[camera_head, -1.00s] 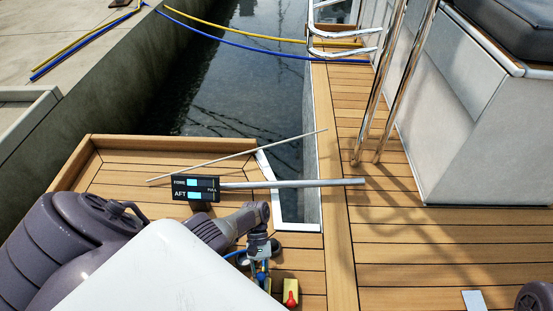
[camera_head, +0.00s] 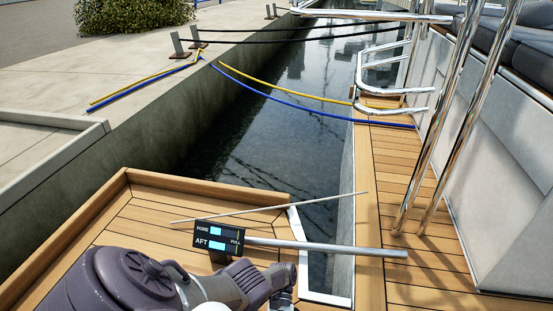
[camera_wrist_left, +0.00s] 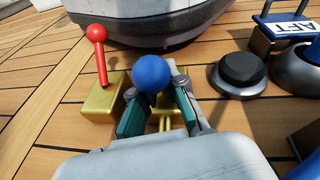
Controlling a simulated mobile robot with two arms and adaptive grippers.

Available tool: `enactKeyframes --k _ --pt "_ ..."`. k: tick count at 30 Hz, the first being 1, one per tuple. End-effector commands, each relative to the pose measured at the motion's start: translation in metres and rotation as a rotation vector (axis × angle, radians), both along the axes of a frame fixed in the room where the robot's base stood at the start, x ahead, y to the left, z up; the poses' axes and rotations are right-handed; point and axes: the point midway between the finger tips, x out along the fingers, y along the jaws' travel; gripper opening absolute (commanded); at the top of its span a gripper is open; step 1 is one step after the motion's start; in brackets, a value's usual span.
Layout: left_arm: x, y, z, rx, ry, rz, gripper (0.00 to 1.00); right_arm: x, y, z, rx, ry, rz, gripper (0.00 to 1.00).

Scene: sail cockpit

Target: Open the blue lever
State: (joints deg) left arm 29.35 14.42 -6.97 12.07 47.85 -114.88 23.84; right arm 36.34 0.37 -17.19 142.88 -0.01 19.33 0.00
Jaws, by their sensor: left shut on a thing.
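The blue lever's round knob (camera_wrist_left: 152,73) is near the middle of the left wrist view. My left gripper (camera_wrist_left: 154,92) is shut on it, with one green-padded finger on each side just below the ball. The lever's shaft is hidden behind the knob and fingers; parts of a gold base show around them. A red lever (camera_wrist_left: 98,55) with a ball knob stands upright on a gold base (camera_wrist_left: 101,104), to the left. In the head view my left arm reaches to the bottom edge, and its fingers and the levers are out of frame. My right gripper is not in view.
A black round knob (camera_wrist_left: 241,71) and a blue AFT part (camera_wrist_left: 287,30) stand at the right. A black FORE/AFT box (camera_head: 219,236) with a grey rod (camera_head: 330,249) lies beyond my arm. Steel rails (camera_head: 470,115) rise at the right; water (camera_head: 260,120) lies beyond.

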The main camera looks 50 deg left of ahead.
Motion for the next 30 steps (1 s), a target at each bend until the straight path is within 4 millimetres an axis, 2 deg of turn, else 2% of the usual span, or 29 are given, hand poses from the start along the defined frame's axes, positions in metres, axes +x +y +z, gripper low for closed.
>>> enactKeyframes --k 5,6,10,26,30 --pt "0.0043 -0.0029 0.0039 -0.009 -0.003 0.001 0.0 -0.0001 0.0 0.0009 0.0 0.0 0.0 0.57" --pt "0.0045 -0.0028 0.004 -0.009 -0.003 0.001 0.15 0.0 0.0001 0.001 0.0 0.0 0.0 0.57" --pt "0.0041 -0.0022 0.0036 -0.007 -0.004 0.001 0.36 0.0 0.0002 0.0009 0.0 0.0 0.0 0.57" --pt "0.0012 -0.0001 0.0014 -0.001 -0.002 0.0 0.37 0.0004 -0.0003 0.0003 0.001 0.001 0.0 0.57" --pt "0.0004 0.0002 0.0047 0.012 -0.018 0.001 0.37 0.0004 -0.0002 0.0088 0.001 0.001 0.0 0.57"
